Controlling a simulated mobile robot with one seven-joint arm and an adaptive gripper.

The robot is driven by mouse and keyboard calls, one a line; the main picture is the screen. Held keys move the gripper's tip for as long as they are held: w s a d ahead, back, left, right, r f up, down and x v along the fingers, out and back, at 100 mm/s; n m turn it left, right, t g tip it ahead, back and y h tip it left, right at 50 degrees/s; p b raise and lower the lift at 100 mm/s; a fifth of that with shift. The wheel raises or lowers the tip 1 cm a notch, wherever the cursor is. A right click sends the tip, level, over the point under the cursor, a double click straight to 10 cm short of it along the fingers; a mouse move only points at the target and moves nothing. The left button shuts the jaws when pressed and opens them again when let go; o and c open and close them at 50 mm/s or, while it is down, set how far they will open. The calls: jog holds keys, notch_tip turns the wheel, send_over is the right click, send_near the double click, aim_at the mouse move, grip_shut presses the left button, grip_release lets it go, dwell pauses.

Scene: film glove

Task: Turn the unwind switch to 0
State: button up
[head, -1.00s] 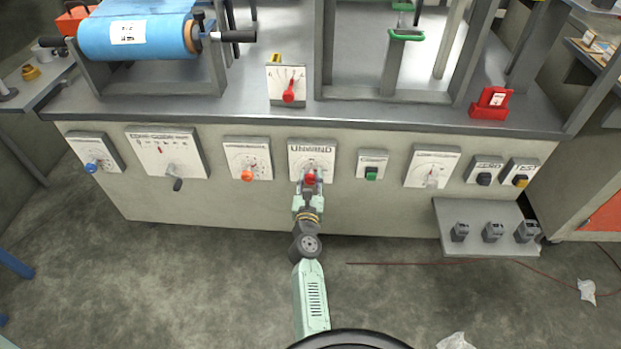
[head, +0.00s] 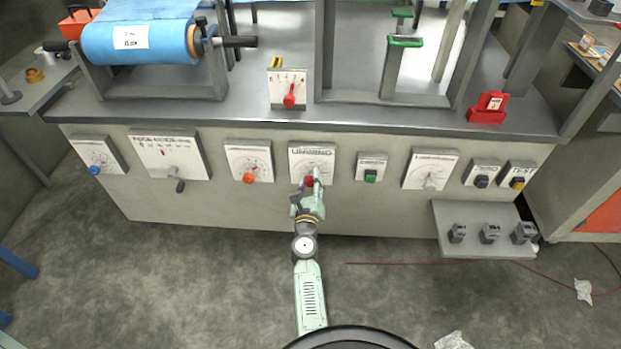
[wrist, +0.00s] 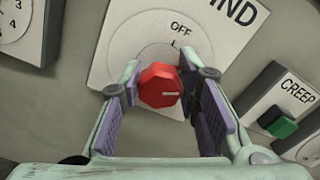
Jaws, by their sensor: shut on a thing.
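The unwind switch is a red knob (head: 309,182) on a white panel marked UNWIND (head: 300,151), at the middle of the grey machine front. The knob also shows in the wrist view (wrist: 158,86), with a small light mark on its face. OFF and a tick line are printed above and right of it; no 0 is readable. My gripper (wrist: 162,78) is shut on the red knob, with one finger on each side. In the head view my gripper (head: 309,184) hides part of the knob and the lower panel.
A panel with an orange knob (head: 249,178) is to the left. The CREEP panel with a green button (head: 370,176) is close on the right. A small shelf (head: 455,217) juts out at lower right. The floor in front is mostly clear.

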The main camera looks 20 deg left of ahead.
jog(key=n+p, duration=0.2)
jog(key=n, duration=0.4)
jog(key=shift+a+r, duration=0.1)
jog(key=n+p, duration=0.2)
jog(key=n, duration=0.4)
jog(key=shift+n, duration=0.3)
dwell(0.3)
jog(key=o, duration=1.2)
jog(key=shift+f, duration=0.2)
jog(key=shift+s, duration=0.1)
jog(key=v, duration=0.7)
jog(key=shift+s, duration=0.2)
